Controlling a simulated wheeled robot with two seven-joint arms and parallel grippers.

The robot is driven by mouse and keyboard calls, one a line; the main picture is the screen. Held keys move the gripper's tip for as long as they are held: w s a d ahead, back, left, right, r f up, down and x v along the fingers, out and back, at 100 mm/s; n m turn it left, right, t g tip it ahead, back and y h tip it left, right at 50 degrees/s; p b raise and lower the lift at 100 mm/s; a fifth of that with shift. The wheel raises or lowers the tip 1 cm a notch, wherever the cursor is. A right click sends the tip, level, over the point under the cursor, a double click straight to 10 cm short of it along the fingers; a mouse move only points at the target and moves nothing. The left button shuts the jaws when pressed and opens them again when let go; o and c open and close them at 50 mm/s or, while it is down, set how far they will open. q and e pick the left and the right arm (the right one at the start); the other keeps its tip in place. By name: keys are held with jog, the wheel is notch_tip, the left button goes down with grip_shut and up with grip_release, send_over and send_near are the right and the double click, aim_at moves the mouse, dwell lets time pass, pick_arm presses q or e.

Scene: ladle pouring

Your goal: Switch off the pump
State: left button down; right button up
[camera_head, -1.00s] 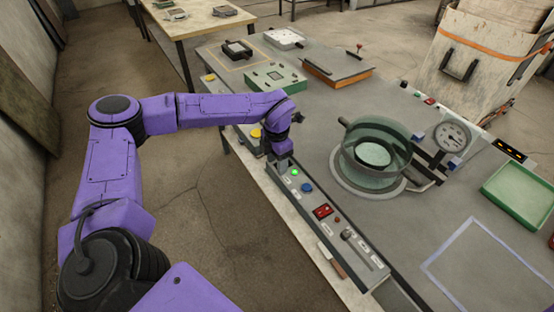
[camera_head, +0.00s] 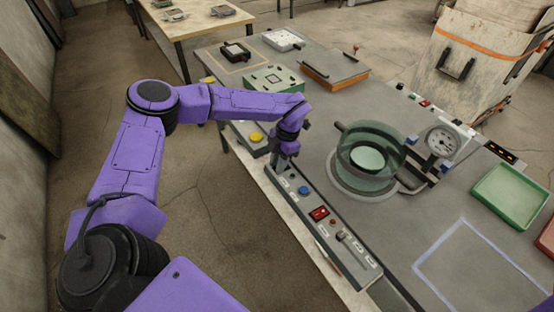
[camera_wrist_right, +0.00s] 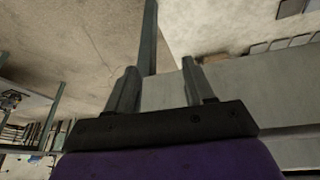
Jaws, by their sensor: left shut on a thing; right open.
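The long grey control panel (camera_head: 345,236) lies along the near edge of the table. It carries a blue button (camera_head: 303,190), a red switch (camera_head: 319,213) and a small lever (camera_head: 341,235). My left gripper (camera_head: 284,160) points down at the panel's far end. It is shut on a small part there, which the fingers and wrist hide. No green glow shows beside it on the panel. The glass vessel (camera_head: 372,148) stands on the table right of the panel, with a round dial gauge (camera_head: 442,142) beside it. My right gripper (camera_wrist_right: 160,88) is open and empty in the right wrist view.
A yellow button (camera_head: 256,137) on a box is just left of my left wrist. A green box (camera_head: 273,79) and an orange-sided box (camera_head: 335,73) stand farther back. A green tray (camera_head: 512,195) is at the right. The outlined table area (camera_head: 470,265) is empty.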

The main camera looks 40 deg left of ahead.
pick_arm(q)
jog(key=c, duration=0.9)
grip_release()
jog(key=shift+r, duration=0.15)
jog(key=shift+w+r, duration=0.15)
jog(key=shift+r, duration=0.2)
jog(key=b+v, duration=0.2)
jog(key=v, duration=0.7)
jog(key=shift+r, duration=0.35)
